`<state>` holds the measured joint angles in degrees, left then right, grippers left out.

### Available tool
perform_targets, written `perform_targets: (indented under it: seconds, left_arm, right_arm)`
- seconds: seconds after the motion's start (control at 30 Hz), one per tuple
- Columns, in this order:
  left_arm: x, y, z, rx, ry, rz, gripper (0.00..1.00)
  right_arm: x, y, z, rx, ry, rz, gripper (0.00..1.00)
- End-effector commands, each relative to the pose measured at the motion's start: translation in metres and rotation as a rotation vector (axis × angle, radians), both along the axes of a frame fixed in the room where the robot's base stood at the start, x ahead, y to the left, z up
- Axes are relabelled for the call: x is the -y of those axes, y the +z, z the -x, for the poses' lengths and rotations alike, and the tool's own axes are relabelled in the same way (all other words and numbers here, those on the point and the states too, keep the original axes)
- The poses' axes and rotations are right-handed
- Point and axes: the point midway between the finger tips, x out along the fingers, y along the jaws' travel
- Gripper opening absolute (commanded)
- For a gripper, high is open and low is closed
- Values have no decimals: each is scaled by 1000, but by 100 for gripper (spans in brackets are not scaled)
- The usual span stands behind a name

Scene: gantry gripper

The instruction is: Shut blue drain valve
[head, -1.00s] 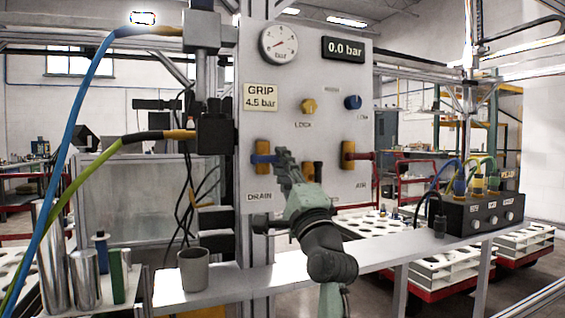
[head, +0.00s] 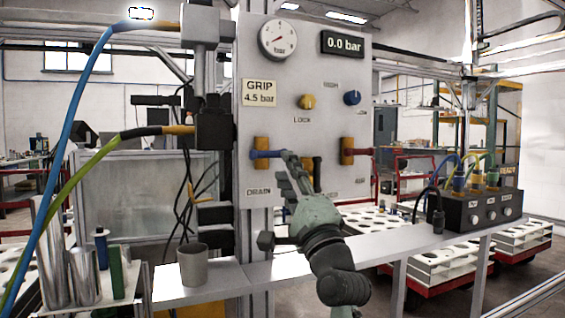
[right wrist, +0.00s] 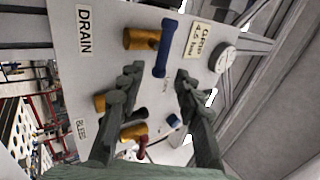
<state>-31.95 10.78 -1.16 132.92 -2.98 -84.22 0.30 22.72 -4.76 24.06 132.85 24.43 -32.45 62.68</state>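The drain valve is on the grey panel above the DRAIN label (head: 258,192). It has a brass body (head: 261,144) and a blue lever (head: 268,154) lying level and pointing right. My right gripper (head: 290,156) is at the lever's free end and hides its tip in the head view. In the right wrist view the blue lever (right wrist: 165,45) stands nearly upright beside its brass body (right wrist: 140,39). The gripper's fingers (right wrist: 158,74) are open, one on each side of the lever's lower end. I cannot tell whether they touch it. My left gripper is out of view.
A red-handled brass valve (head: 347,151) is to the right, and another brass valve with a dark handle (head: 307,170) is behind my gripper. A yellow knob (head: 307,102) and a blue knob (head: 352,98) are above. A grey cup (head: 193,264) stands on the shelf below.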

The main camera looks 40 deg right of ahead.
Motion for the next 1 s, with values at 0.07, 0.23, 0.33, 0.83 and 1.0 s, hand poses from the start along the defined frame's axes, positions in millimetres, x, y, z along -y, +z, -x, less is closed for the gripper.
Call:
perform_targets:
  seconds: [0.07,0.23,0.33,0.83,1.0]
  left_arm:
    - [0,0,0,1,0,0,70]
    - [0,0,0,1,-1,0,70]
    - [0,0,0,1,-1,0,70]
    - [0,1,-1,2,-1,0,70]
    - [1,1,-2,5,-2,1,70]
  right_arm:
    - [-2,-8,11,-2,-2,1,34]
    - [-6,-18,25,-2,-1,-1,34]
    - [-7,-19,29,0,-1,-1,34]
    - [-7,-19,29,1,-1,0,34]
    - [-7,-19,28,1,-1,0,34]
